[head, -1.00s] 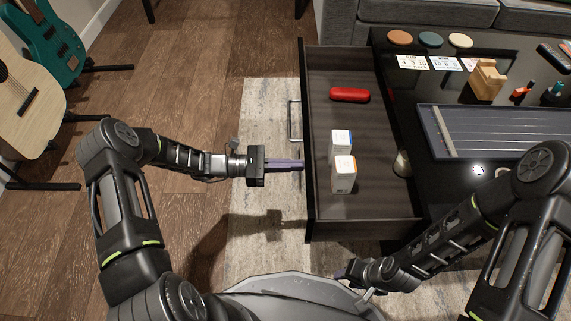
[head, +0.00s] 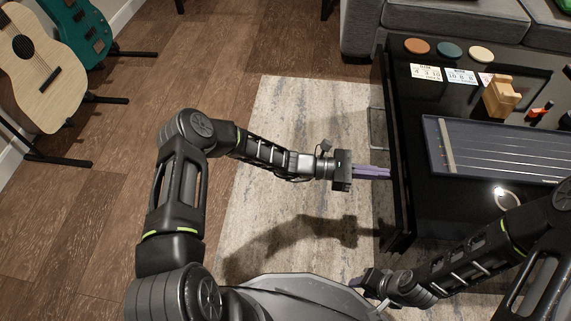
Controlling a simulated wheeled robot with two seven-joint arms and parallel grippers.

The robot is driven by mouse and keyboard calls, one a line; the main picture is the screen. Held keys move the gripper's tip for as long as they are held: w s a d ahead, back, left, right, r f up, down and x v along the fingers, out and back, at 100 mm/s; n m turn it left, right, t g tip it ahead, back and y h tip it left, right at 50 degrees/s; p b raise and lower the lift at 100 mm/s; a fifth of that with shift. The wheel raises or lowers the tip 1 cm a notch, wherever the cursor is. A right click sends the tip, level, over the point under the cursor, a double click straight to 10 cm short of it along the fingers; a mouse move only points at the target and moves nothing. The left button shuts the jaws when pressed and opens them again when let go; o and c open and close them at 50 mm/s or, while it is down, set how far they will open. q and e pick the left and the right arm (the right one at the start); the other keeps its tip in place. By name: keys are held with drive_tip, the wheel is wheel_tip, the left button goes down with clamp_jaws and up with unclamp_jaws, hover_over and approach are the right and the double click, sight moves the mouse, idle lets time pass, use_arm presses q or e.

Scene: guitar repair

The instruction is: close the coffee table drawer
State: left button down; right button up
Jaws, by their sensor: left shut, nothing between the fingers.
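The black coffee table (head: 470,215) is at the right in the head view. Its drawer front (head: 386,225) now lies close along the table's left edge, and the drawer's inside and contents are hidden. I cannot tell whether a thin gap is left. The metal handle (head: 376,128) shows on the front's outer side. My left gripper (head: 387,173) is shut and empty, its purple fingers pointing right with the tips at the drawer front, below the handle in the picture. My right gripper (head: 357,283) is low, near the table's front corner; its fingers are mostly hidden.
On the table are round coasters (head: 450,49), cards (head: 461,76), a wooden block puzzle (head: 500,96) and a dark stringed tray (head: 495,148). A grey sofa (head: 440,20) stands behind. Guitars (head: 40,75) on stands are at the left. The rug (head: 290,130) left of the table is clear.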

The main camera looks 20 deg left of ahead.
sight(395, 174)
use_arm(q)
drive_tip(key=x, duration=0.3)
drive_tip(key=shift+w+d, duration=0.1)
drive_tip(key=shift+d, duration=0.3)
drive_tip(key=shift+w+d, duration=0.1)
drive_tip(key=shift+d, duration=0.1)
use_arm(e)
drive_tip(key=shift+a+f, duration=0.1)
drive_tip(key=shift+f, duration=0.2)
use_arm(q)
drive_tip(key=shift+d+r, duration=0.1)
drive_tip(key=shift+r, duration=0.05)
